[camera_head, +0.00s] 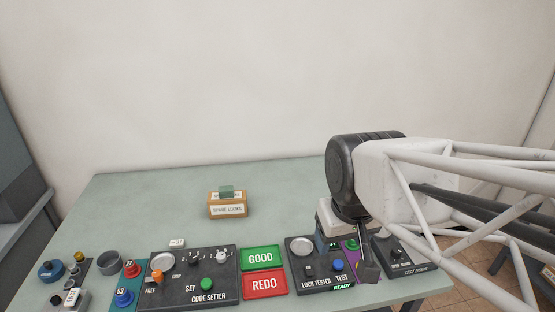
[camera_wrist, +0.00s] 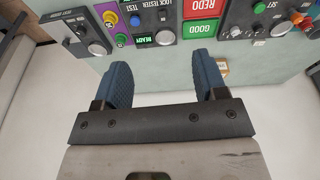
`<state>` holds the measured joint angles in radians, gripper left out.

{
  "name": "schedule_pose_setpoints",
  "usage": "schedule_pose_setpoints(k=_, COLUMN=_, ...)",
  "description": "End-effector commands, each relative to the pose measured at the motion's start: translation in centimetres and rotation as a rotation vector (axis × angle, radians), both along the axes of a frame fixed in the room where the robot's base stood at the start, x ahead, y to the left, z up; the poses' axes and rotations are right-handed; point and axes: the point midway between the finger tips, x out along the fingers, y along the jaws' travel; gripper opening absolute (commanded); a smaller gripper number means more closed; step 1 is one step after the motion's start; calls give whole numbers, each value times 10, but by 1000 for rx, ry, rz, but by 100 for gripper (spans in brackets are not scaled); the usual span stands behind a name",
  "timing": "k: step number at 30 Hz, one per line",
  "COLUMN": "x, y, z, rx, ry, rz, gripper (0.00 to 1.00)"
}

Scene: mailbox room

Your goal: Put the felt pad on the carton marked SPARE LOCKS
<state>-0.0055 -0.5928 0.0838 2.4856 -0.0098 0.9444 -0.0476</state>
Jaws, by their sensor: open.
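The carton marked SPARE LOCKS (camera_head: 227,211) is a small tan box with a white label, standing upright near the middle of the table. A small green piece (camera_head: 226,191), which looks like the felt pad, rests on top of the carton. My gripper (camera_head: 346,258) is to the right of the carton, above the lock tester, pointing down and apart from both pad and carton. In the wrist view its two blue-padded fingers (camera_wrist: 162,68) are wide apart with nothing between them. A tan bit of the carton (camera_wrist: 223,68) shows beside the right finger there.
The green GOOD tray (camera_head: 261,258) and red REDO tray (camera_head: 264,284) lie between the code setter (camera_head: 194,279) and the lock tester (camera_head: 302,271). A small white tag (camera_head: 177,243) lies behind the code setter. Table around the carton is clear.

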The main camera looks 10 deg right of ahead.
Motion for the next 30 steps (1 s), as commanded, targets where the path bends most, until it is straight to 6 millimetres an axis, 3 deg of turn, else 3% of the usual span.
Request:
schedule_pose_setpoints(k=3, x=-17, y=-3, z=-5, rx=9, ry=-9, rz=-49, gripper=65)
schedule_pose_setpoints(k=7, x=-24, y=-4, z=-9, rx=13, ry=-12, rz=-75, gripper=65)
schedule_pose_setpoints(k=30, x=-25, y=-4, z=-9, rx=14, ry=-12, rz=-77, gripper=65)
